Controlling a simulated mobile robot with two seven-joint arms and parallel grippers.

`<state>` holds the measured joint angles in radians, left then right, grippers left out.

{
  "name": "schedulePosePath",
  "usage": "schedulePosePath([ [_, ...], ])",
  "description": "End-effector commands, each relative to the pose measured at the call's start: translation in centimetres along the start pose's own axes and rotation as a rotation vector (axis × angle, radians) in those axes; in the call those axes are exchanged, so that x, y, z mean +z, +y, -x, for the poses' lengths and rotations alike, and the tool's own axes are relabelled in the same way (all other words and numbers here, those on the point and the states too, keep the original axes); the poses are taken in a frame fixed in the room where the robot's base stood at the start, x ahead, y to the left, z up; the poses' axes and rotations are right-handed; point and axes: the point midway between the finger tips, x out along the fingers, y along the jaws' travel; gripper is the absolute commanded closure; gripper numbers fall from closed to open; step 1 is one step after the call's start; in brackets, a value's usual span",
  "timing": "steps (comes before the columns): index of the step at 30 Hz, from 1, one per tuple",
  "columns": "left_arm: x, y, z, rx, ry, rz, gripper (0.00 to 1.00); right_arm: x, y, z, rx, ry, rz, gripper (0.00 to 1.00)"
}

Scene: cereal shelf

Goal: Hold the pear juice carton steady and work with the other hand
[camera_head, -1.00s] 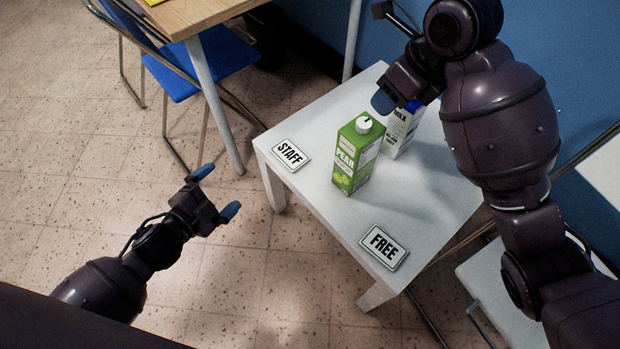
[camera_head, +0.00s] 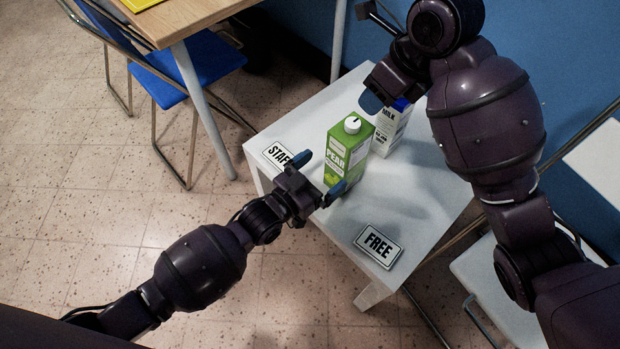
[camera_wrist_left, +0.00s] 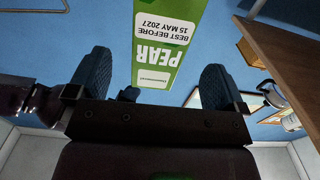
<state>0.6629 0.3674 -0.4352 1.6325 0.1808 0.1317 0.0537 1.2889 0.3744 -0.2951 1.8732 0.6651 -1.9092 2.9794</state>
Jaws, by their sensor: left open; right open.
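The green pear juice carton (camera_head: 349,148) with a white cap stands upright on the small white table (camera_head: 322,108). My left gripper (camera_head: 322,172) is open, its blue fingertips in front of the carton's near side. In the left wrist view the carton (camera_wrist_left: 160,50) shows between the two spread fingers (camera_wrist_left: 158,90), with a best-before label of 15 May 2027. I cannot tell whether a finger touches it. A white and blue milk carton (camera_head: 389,132) stands just behind the pear carton. My right gripper (camera_head: 377,96) is open above and beside the milk carton, partly hidden by its own arm.
A STAFF sign (camera_head: 276,155) lies at the table's left edge, partly behind my left gripper. A FREE sign (camera_head: 379,245) lies at the near corner. A blue chair (camera_head: 193,68) and a wooden desk (camera_head: 190,22) stand at the upper left.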

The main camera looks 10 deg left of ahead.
Motion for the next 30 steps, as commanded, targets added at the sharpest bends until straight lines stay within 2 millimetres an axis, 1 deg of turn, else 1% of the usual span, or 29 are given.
schedulePosePath([
  [1, -0.1, 0.0, -1.0, 0.000, 0.002, 0.000, 0.02, 0.0, 0.0, 0.0, 0.000, 0.000, 0.000, 0.57],
  [6, -0.1, 0.0, -3.7, 0.000, 0.001, -0.001, 0.02, 0.0, 0.0, 0.0, 0.000, 0.000, 0.000, 0.57],
  [12, 0.0, 0.0, -6.1, 0.000, 0.000, -0.001, 0.02, 0.0, 0.0, 0.0, 0.000, 0.000, 0.000, 0.57],
  [18, 0.0, 0.0, -7.2, 0.000, -0.001, -0.002, 0.02, 0.0, 0.0, 0.0, 0.000, 0.000, 0.000, 0.57],
  [27, 0.0, 0.0, -7.3, 0.000, -0.001, -0.002, 0.02, 0.0, 0.0, 0.0, 0.000, 0.000, 0.000, 0.57],
  [28, 0.0, 0.0, -7.3, 0.000, -0.001, -0.002, 0.05, 0.0, 0.0, 0.0, 0.000, 0.000, 0.000, 0.57],
  [30, 0.0, 0.0, -7.3, 0.000, -0.001, -0.002, 0.16, 0.0, 0.0, 0.0, 0.000, 0.000, 0.000, 0.57],
])
